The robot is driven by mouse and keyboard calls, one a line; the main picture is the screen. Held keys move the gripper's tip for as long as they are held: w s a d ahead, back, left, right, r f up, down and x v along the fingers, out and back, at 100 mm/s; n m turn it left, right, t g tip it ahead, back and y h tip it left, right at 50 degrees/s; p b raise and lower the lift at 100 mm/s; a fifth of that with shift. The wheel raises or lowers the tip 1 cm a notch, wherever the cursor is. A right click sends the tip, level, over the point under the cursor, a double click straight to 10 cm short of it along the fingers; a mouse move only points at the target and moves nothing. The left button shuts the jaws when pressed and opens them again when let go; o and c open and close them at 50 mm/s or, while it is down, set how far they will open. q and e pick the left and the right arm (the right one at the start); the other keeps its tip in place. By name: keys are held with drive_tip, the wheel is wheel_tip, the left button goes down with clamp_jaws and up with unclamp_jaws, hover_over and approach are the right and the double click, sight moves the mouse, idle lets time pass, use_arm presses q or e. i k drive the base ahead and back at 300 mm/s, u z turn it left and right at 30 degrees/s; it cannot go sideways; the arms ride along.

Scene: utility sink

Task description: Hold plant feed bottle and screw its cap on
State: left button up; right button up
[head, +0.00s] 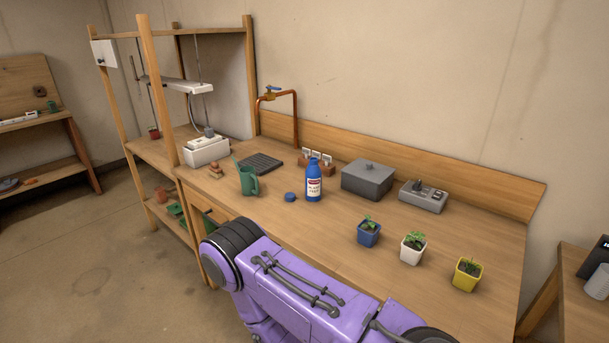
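The plant feed bottle (313,183) is blue with a red and white label. It stands upright on the wooden bench (300,233), and its neck looks uncapped, though it is small in the view. A small blue cap (290,197) lies on the bench just left of the bottle, apart from it. Neither of my grippers shows in the head view. A purple arm link of mine crosses the bottom of the view in front of the bench.
A green watering can (248,180) stands left of the cap. A grey lidded box (367,180) and a grey control unit (422,196) stand right of the bottle. Blue (369,233), white (412,247) and yellow (467,274) plant pots line the right front. A copper tap (294,115) rises behind.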

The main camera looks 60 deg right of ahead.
sight(313, 173)
drive_tip(key=z, duration=0.8)
